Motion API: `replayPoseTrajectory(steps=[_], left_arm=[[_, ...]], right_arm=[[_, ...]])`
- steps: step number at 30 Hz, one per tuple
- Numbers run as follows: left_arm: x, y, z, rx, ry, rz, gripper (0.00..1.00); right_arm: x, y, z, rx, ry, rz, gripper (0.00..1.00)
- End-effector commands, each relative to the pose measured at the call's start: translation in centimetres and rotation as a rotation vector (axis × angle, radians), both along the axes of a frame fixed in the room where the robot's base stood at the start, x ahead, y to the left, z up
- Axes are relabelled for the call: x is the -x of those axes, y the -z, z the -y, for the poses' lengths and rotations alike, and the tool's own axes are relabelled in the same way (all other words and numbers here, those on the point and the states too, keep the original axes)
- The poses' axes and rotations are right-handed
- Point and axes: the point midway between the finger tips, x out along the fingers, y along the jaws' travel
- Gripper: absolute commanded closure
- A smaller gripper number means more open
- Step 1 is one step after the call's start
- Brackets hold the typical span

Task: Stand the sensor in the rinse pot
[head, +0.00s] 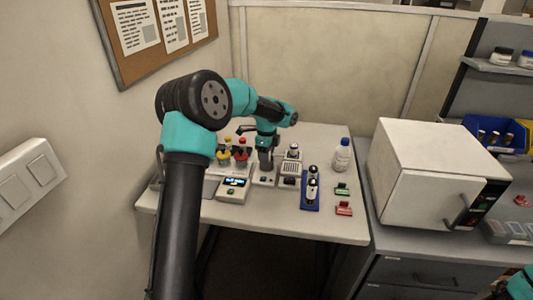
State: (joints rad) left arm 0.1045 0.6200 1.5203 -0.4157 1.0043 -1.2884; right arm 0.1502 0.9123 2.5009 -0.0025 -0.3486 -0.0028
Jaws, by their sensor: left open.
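My left arm reaches over the white table, and its gripper (265,165) points down above a small light base near the table's middle. The gripper is open; its fingertips are small and partly merge with the things around them. I cannot tell for sure which object is the sensor or which is the rinse pot. A blue tray (304,207) right of the gripper holds upright black-and-white pieces (312,190). A grey slotted block (290,170) stands between the gripper and that tray. My right gripper is out of view.
A white meter with a lit display (234,186) and items with red and yellow tops (241,150) stand left of the gripper. A bottle (342,156), a green clip (342,188) and a red clip (344,209) are at right.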

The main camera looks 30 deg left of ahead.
Motion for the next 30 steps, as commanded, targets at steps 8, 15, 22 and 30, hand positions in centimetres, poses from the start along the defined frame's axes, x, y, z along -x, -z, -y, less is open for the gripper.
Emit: replayPoseTrajectory(steps=[8, 15, 22, 30], left_arm=[[0.0, -0.4, 0.0, 0.000, 0.000, 0.001, 0.41], [0.0, -3.0, 0.0, 0.000, 0.001, 0.003, 0.41], [0.0, -7.3, 0.0, 0.000, 0.000, 0.003, 0.41], [0.0, -11.4, 0.0, 0.000, 0.000, 0.001, 0.41]], right_arm=[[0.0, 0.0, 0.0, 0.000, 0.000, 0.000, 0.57], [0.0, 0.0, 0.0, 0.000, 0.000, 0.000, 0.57], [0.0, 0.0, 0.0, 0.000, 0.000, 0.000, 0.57], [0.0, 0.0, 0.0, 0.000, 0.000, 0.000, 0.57]])
